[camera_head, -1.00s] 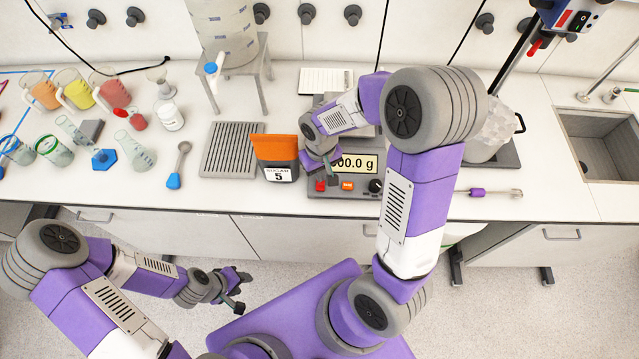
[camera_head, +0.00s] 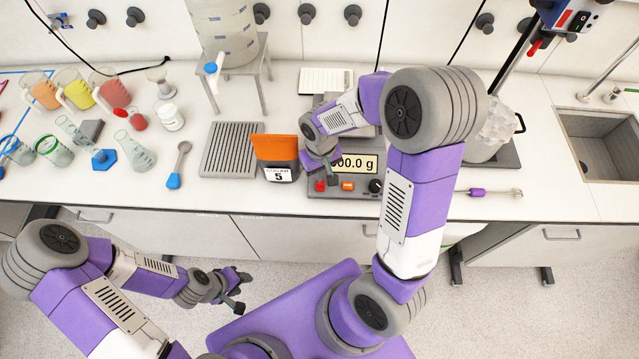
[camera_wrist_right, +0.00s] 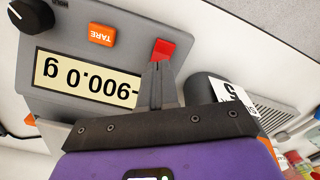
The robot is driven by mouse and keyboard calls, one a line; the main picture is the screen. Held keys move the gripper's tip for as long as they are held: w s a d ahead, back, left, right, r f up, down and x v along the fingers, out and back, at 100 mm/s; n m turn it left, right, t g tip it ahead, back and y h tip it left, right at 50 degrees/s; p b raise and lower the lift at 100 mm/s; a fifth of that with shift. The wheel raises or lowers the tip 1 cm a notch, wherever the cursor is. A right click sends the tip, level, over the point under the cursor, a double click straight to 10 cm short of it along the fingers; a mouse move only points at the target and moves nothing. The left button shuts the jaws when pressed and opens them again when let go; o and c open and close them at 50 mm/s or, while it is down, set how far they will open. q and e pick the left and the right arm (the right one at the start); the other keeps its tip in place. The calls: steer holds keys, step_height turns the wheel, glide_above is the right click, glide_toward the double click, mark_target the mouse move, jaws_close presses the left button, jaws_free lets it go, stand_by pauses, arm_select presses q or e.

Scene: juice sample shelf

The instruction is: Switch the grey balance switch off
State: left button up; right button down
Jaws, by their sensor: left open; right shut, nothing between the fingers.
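The grey balance (camera_head: 350,205) stands on the bench, and its display (camera_head: 356,164) is lit. In the right wrist view the display (camera_wrist_right: 88,80) appears upside down and reads -900.0 g. A red switch (camera_head: 320,186) sits on its front panel; it also shows in the right wrist view (camera_wrist_right: 164,48). My right gripper (camera_wrist_right: 157,68) is shut and empty, its fingertips right at the switch's near edge. I cannot tell whether they touch. In the head view the right gripper (camera_head: 331,178) partly covers the display. My left gripper (camera_head: 238,291) is open, low in front of the bench.
An orange TARE button (camera_head: 347,186) and a black knob (camera_head: 376,186) are beside the switch. An orange-topped container labelled 5 (camera_head: 277,150) stands close left of the balance. Glassware (camera_head: 140,155) fills the bench's left; a whisk-like tool (camera_head: 490,192) lies right.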

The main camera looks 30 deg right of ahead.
steer(key=shift+f+b, duration=0.8)
steer(key=shift+f, duration=0.15)
stand_by(0.6)
steer(key=shift+r+p, duration=2.9)
steer(key=shift+r, duration=0.7)
